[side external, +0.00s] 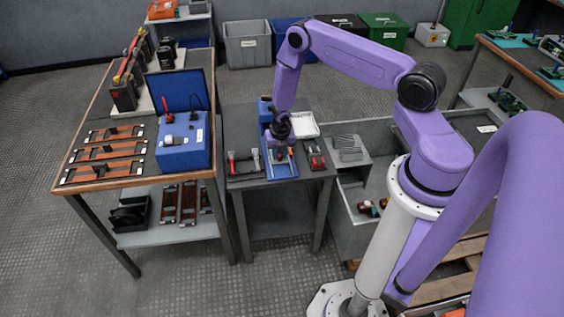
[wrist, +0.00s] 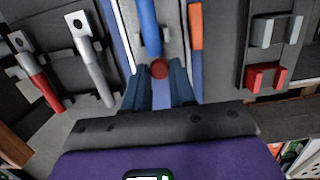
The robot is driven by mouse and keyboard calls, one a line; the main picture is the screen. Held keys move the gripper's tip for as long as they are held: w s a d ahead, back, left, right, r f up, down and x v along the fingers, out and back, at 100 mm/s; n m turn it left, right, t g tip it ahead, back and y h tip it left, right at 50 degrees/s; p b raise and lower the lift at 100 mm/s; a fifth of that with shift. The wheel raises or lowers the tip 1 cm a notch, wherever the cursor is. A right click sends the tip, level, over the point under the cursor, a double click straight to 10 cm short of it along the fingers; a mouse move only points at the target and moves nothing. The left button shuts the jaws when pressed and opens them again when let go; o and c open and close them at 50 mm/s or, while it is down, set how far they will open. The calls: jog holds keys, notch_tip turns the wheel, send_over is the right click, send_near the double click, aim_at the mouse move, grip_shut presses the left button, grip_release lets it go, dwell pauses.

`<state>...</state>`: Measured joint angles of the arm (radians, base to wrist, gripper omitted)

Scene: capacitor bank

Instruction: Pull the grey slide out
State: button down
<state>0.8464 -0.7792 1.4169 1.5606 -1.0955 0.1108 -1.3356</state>
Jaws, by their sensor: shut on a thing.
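A blue fixture (side external: 280,170) lies on the dark middle bench, and my gripper (side external: 281,146) is down over it. In the wrist view, a grey slide (wrist: 172,42) runs along the fixture between pale rails, beside a blue cylinder (wrist: 149,28). A round red knob (wrist: 160,68) shows at the slide's near end. My gripper's two fingers (wrist: 159,84) stand on either side of the knob and are shut on it. The fingers and the gripper body hide the lower part of the knob and the near end of the fixture.
Two levers, one red-handled (wrist: 45,90) and one grey-handled (wrist: 98,80), stand left of the fixture. A dark block with red and grey clips (wrist: 265,75) is at its right. A white tray (side external: 303,124) lies behind. A blue box (side external: 183,142) is on the left table.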

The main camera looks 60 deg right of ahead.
jog(key=shift+s+a, duration=1.65)
jog(key=shift+s, duration=0.05)
jog(key=c, duration=1.1)
grip_release()
jog(key=shift+w+r, duration=0.1)
jog(key=shift+r, duration=3.4)
